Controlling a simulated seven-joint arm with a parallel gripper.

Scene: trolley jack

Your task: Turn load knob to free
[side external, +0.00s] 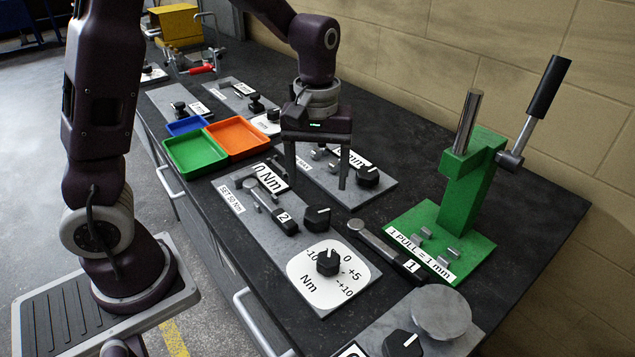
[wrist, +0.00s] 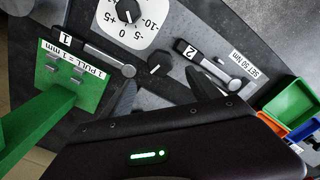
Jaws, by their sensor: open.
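No label reading load or free is legible, so I cannot tell which black knob is the load knob. One knob (side external: 317,217) sits on the grey plate beside wrench 2; in the wrist view it (wrist: 160,64) lies ahead of my fingertips. Another knob (side external: 328,262) is on the white Nm dial (side external: 310,286), and it also shows in the wrist view (wrist: 127,12). A third knob (side external: 368,177) is on the plate behind, by a mm label. My gripper (side external: 318,177) is open, pointing down above the plates, with nothing between its fingers (wrist: 163,92).
A green press (side external: 462,200) with an upright lever stands at right. Wrench 1 (side external: 385,250) and wrench 2 (side external: 272,210) lie either side of the near knob. Green (side external: 190,168), orange (side external: 235,133) and blue trays are at left. A round grey disc (side external: 440,312) is in front.

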